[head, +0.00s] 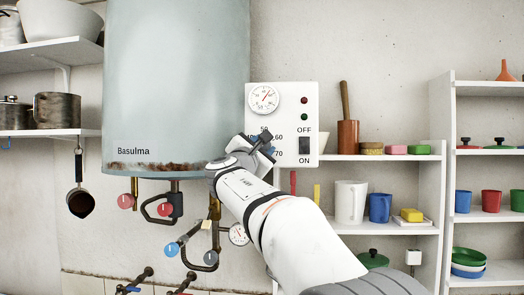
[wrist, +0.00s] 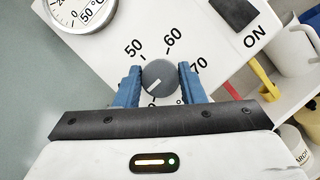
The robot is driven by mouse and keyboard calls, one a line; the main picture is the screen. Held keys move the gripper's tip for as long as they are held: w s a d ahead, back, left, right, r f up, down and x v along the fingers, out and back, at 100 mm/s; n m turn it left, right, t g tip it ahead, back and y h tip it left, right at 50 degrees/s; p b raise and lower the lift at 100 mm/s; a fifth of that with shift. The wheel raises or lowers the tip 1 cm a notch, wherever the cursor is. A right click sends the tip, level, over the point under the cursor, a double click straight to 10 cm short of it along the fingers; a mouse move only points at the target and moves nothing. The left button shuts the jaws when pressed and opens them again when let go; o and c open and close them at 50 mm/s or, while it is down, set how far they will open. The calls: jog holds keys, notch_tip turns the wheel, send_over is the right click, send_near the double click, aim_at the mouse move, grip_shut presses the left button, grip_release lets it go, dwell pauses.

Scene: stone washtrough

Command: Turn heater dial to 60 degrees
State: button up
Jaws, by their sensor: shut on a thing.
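The heater dial (wrist: 158,77) is a small dark grey round knob on the white control panel (head: 312,125). In the wrist view the marks 50, 60 and 70 run around its upper side. A short white line on the knob points down-left, away from the 60 mark. My gripper (wrist: 160,83) has its two blue fingers on either side of the knob and is shut on it. In the head view my gripper (head: 264,148) covers the dial, and only parts of the scale show around it.
The panel also carries a round gauge (head: 263,97), two small lamps and a dark ON/OFF switch (head: 304,146). The pale heater tank (head: 175,80) stands left of the panel, with pipes and taps below. Shelves (head: 400,157) with cups and a white jug (head: 351,202) are at the right.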

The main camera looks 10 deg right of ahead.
jog(key=shift+s+d+r+m+g+y+p, duration=0.15)
jog(key=shift+m+g+y+p, duration=0.9)
jog(key=shift+m, duration=3.25)
jog(key=shift+w+a+r+m+g+y+p, duration=0.1)
jog(key=shift+r+m+g+y, duration=0.3)
jog(key=shift+m+y, duration=2.55)
jog(key=shift+s+d+r+m+g+p, duration=0.1)
jog(key=shift+m+g+p, duration=0.65)
jog(key=shift+m, duration=4.9)
jog(key=o, duration=0.8)
jog(key=shift+f, duration=0.1)
jog(key=shift+c, duration=0.2)
jog(key=shift+o, duration=1.2)
jog(key=shift+f, duration=0.15)
